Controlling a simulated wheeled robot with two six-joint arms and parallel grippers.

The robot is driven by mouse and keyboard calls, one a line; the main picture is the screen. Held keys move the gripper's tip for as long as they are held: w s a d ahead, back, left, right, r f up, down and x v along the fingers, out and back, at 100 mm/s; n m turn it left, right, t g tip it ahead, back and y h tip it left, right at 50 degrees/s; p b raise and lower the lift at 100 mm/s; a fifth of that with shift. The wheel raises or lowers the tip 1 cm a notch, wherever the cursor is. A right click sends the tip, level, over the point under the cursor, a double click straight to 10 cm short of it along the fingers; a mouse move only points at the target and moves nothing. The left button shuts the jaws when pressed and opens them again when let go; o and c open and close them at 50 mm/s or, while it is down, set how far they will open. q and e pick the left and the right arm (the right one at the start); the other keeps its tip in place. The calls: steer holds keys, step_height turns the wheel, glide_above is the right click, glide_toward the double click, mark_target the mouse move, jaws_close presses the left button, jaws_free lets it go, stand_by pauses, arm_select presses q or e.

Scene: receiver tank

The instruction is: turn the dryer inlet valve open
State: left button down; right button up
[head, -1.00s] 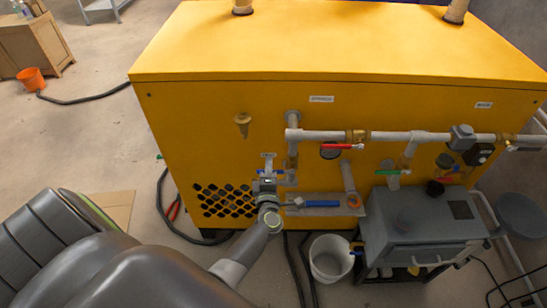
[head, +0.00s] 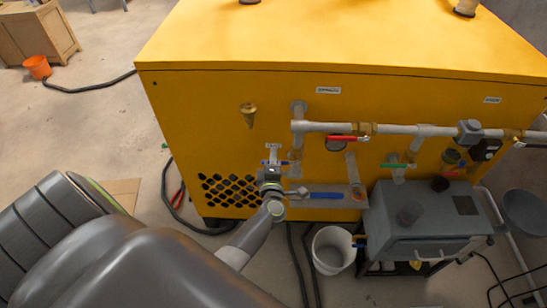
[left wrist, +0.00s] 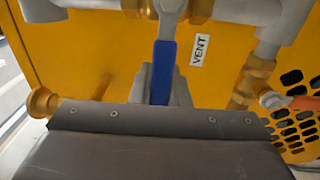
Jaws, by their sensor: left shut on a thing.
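My left gripper (head: 271,177) is at the yellow cabinet's front, shut on a blue lever (head: 276,162) beside a vertical grey pipe. In the left wrist view the blue lever (left wrist: 163,70) runs from a valve on the pipe at the top edge down between the grey fingers (left wrist: 160,88). A white label reading VENT (left wrist: 200,50) is on the cabinet beside the lever. The head-view labels are too small to read, so I cannot tell which valve is the dryer inlet. My right gripper is not in view.
A red lever (head: 347,139), a green lever (head: 396,166) and another blue lever (head: 325,196) are on the piping to the right. A white bucket (head: 332,250) and a grey box (head: 425,220) stand below. Dark hoses (head: 297,262) run along the floor.

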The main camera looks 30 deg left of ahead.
arm_select(q)
steer(key=shift+f, duration=0.1)
step_height(320, 180, down, 2)
steer(key=n+b, duration=0.2)
steer(key=b, duration=0.1)
steer(key=shift+d+n, duration=0.1)
steer(key=shift+n, duration=0.3)
steer(key=shift+w+d+f+n+b, duration=0.2)
steer(key=shift+f+n+b, duration=0.15)
steer(key=shift+n+b, duration=0.35)
steer(key=shift+w+d+f+n+b, duration=0.15)
steer(key=shift+f+n+b, duration=0.2)
steer(key=shift+n+b, duration=0.35)
steer(key=shift+s, duration=0.1)
steer(key=c, duration=1.4)
jaws_free()
